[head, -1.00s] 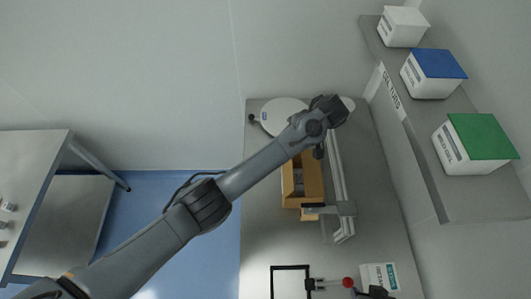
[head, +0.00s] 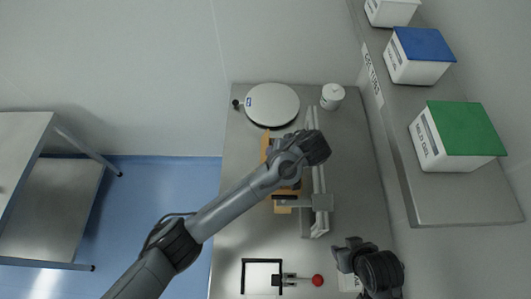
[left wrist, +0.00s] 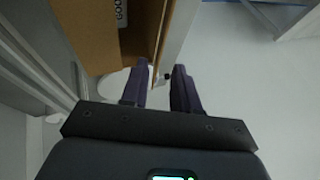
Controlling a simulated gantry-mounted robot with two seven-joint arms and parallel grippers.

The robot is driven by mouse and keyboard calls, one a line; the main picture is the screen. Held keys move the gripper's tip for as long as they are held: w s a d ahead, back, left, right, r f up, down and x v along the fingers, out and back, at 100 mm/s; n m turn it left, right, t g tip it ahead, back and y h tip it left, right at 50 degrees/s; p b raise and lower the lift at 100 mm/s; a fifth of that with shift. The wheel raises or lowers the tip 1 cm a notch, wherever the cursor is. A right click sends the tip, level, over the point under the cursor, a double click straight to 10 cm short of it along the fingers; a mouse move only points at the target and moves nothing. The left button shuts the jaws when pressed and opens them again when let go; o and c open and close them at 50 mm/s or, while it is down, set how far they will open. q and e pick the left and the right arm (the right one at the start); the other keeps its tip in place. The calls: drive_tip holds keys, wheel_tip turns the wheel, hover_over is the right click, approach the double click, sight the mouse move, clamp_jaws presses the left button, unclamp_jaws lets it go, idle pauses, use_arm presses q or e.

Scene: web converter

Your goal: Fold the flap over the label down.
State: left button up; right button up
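A brown cardboard carton (head: 284,208) lies on the grey bench, mostly hidden under my left arm in the head view. In the left wrist view the carton (left wrist: 92,40) is at upper left, with a white label (left wrist: 121,12) bearing dark print. A narrow brown panel, perhaps the flap (left wrist: 164,28), stands edge-on right of the label.
A metal rail fixture (head: 318,190) with a clamp block runs along the carton's right side. A round white disc (head: 272,104) and a white jar (head: 332,96) stand behind. A black frame (head: 262,277) and red-knobbed lever (head: 318,280) are in front. A shelf (head: 440,205) holds boxes at right.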

use_arm(q)
drive_tip(key=x, duration=0.8)
drive_tip(key=shift+f+p, duration=0.15)
drive_tip(key=shift+p, duration=0.15)
drive_tip(key=shift+c, duration=0.4)
clamp_jaws()
